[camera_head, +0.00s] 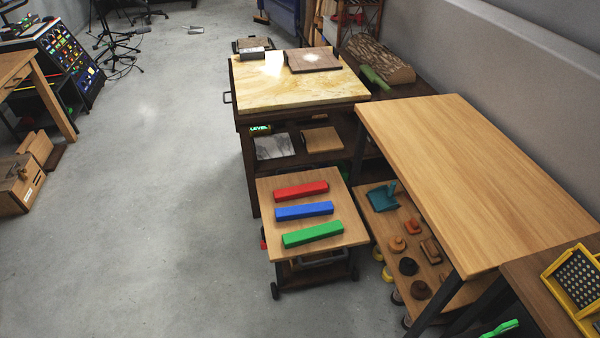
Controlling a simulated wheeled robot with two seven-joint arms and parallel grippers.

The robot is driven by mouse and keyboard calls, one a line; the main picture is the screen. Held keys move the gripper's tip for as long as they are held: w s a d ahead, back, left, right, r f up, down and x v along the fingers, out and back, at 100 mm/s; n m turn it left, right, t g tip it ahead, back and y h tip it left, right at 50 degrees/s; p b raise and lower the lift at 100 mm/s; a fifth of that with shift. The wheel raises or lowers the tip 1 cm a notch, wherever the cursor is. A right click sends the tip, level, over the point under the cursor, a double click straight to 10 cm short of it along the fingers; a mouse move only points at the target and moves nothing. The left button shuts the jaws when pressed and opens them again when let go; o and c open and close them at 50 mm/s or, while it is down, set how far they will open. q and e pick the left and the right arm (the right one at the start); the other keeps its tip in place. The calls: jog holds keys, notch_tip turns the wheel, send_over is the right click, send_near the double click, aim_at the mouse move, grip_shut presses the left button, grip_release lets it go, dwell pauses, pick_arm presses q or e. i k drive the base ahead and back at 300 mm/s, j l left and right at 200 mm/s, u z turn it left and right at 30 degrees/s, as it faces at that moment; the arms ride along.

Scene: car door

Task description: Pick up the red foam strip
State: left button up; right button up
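The red foam strip (301,190) lies on a small wooden-topped cart (276,263), nearest the cart's far edge. A blue strip (304,211) lies just in front of it, and a green strip (312,234) lies in front of the blue one. The three strips lie roughly parallel, with bare wood between them. Nothing covers the red strip. Neither of my grippers shows in the head view.
A workbench with a pale stone-like top (300,88) stands behind the cart. A long wooden table (470,170) stands to the right, with a lower shelf of small items. Open concrete floor (150,220) lies left of the cart.

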aim_at(294, 192)
jog(key=i, duration=1)
jog(key=z, duration=0.4)
